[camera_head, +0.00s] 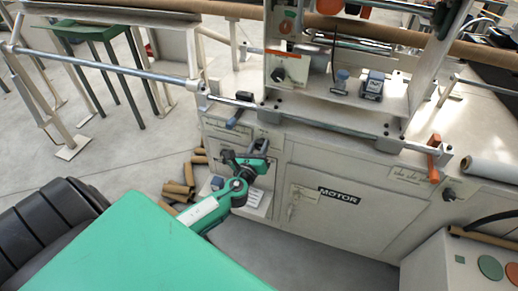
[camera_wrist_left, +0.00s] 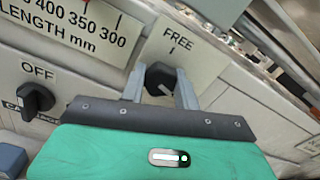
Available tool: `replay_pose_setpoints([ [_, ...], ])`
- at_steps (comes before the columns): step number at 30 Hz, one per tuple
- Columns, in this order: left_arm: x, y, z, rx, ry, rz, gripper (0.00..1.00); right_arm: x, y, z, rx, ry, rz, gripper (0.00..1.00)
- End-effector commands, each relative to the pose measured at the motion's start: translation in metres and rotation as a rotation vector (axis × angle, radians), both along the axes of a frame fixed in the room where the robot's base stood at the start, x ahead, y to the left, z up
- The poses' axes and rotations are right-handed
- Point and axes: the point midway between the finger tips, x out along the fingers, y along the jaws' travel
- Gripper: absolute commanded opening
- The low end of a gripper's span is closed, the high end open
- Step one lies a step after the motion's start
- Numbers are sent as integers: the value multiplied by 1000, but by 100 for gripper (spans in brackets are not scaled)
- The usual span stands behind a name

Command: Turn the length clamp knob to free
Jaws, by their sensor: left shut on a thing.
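In the head view my left gripper (camera_head: 250,160) is at the left end of the machine's front and hides the knob. My right gripper is in neither view.
A black OFF knob (camera_wrist_left: 36,100) and a length scale (camera_wrist_left: 65,28) are left of the clamp knob. Cardboard tubes (camera_head: 178,188) lie on the floor nearby. An orange lever (camera_head: 434,158) is at the right.

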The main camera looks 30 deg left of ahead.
Motion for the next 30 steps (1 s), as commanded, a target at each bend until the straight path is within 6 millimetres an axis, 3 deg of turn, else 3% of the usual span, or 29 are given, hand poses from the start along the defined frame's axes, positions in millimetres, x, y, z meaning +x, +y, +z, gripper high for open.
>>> replay_pose_setpoints([
  [6, 0, 0, -3, -198, -48, 1, 8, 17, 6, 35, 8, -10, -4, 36],
  [16, 0, 0, -3, -505, -121, 2, 8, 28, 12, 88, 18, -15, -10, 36],
  [30, -1, 1, -2, -939, -226, 2, 8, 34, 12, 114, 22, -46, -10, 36],
])
